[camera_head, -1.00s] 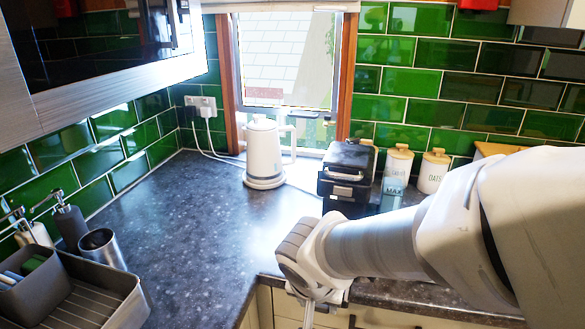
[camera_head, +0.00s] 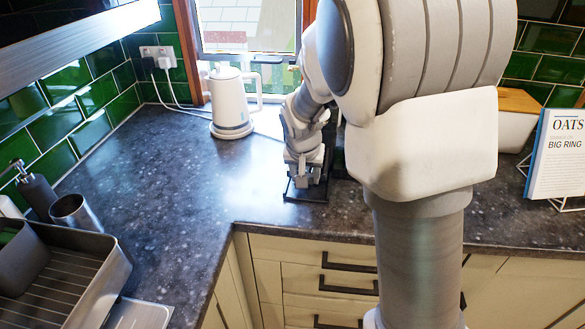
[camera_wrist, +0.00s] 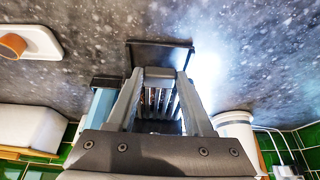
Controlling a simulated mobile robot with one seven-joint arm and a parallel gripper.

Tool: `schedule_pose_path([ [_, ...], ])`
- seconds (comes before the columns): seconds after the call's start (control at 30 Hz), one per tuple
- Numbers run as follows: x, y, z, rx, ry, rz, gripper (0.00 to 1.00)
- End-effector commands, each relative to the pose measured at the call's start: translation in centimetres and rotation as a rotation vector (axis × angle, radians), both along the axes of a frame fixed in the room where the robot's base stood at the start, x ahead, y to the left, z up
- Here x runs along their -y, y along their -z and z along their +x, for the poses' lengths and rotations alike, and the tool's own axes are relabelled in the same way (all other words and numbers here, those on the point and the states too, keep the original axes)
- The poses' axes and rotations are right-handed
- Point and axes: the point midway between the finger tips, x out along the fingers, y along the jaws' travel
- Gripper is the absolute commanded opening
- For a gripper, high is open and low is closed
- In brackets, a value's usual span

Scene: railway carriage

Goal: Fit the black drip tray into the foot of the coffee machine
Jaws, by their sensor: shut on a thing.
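My gripper (camera_head: 306,182) is low over the worktop, left of my large arm link; it also shows in the wrist view (camera_wrist: 160,80). Its jaws are shut on the black drip tray (camera_head: 306,195). In the wrist view the tray's dark edge (camera_wrist: 160,43) sticks out beyond the fingers, and dark slats show between them; I cannot tell whether these belong to the tray or the machine. The coffee machine is mostly hidden behind my arm in the head view. A black and pale blue part, probably of it (camera_wrist: 104,83), shows beside the fingers. Whether tray and foot touch is unclear.
A white kettle (camera_head: 231,105) stands behind and left of the gripper. A dish rack (camera_head: 75,275) and a steel cup (camera_head: 76,213) are at the left. A book on a stand (camera_head: 556,150) is at the right. The worktop (camera_head: 180,170) between rack and gripper is clear.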

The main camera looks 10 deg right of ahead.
Motion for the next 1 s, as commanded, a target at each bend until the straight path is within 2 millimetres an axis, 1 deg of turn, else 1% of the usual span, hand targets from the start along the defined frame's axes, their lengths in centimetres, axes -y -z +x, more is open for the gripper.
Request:
schedule_pose_path([
  [0.03,0.0,1.1,-0.1,-0.005,0.0,0.0,0.0],
  [0.1,-0.1,2.1,-0.2,-0.005,-0.001,-0.001,0.0],
  [0.37,-0.1,4.0,-0.2,-0.002,-0.001,-0.001,0.0],
  [0.53,-0.1,6.6,-0.2,-0.005,0.0,-0.001,0.0],
  [0.67,0.1,7.0,0.2,-0.001,0.001,0.0,0.0],
  [0.93,0.1,7.3,0.2,0.0,0.0,0.0,0.0],
  [0.97,0.1,7.3,0.2,-0.001,0.0,0.0,0.53],
  [1.0,0.1,7.2,0.2,-0.001,0.0,0.0,0.6],
])
